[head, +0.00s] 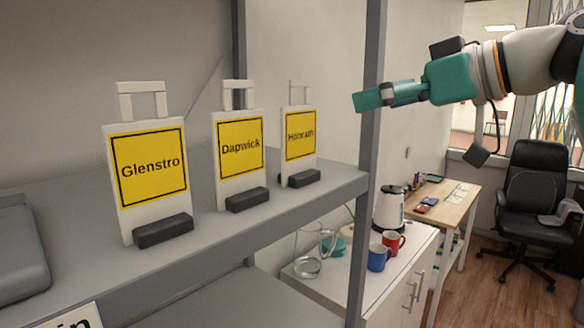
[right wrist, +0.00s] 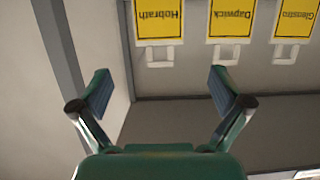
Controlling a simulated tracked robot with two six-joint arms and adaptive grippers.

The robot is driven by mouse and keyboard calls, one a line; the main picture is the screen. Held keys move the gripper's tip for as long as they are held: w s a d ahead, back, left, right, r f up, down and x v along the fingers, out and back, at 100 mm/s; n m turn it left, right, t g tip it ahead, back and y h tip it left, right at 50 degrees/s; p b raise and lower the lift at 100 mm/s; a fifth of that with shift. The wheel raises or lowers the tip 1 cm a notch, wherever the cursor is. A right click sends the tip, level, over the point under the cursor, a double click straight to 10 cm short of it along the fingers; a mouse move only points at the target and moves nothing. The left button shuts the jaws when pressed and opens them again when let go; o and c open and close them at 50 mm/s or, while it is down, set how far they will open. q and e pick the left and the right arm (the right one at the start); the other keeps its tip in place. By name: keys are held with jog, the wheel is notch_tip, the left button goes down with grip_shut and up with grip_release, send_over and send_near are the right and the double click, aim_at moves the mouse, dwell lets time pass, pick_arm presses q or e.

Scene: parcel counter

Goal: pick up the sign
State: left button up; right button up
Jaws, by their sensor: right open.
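Three white signs with yellow panels, open handles on top and dark feet stand in a row on a grey shelf (head: 215,250): the Glenstro sign (head: 149,170), the Dapwick sign (head: 238,150) and the Hobrath sign (head: 299,135). My right gripper (head: 362,100) is to the right of the signs, by the shelf post, apart from them all. In the right wrist view the right gripper (right wrist: 160,88) is open and empty. That view shows the Hobrath sign (right wrist: 159,18), Dapwick sign (right wrist: 231,18) and Glenstro sign (right wrist: 294,18) upside down, beyond the fingers. My left gripper is not in view.
A grey shelf post (head: 370,150) rises at the shelf's right end. A grey object (head: 20,255) sits at the shelf's left. Beyond are a glass jug (head: 308,255), a kettle (head: 389,209), mugs (head: 379,257) on a white cabinet, a wooden desk (head: 450,205) and a black chair (head: 537,200).

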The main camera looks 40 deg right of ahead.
send_near(302, 122)
jog(key=x, duration=0.5)
jog(key=shift+p, duration=0.4)
jog(key=shift+p+x, duration=0.6)
jog(key=shift+x, duration=2.2)
jog(key=shift+s, duration=0.1)
jog(key=c, duration=1.3)
jog(key=shift+c, duration=0.2)
notch_tip(302, 122, up, 10)
jog(key=p, duration=0.5)
jog(key=shift+p, duration=0.4)
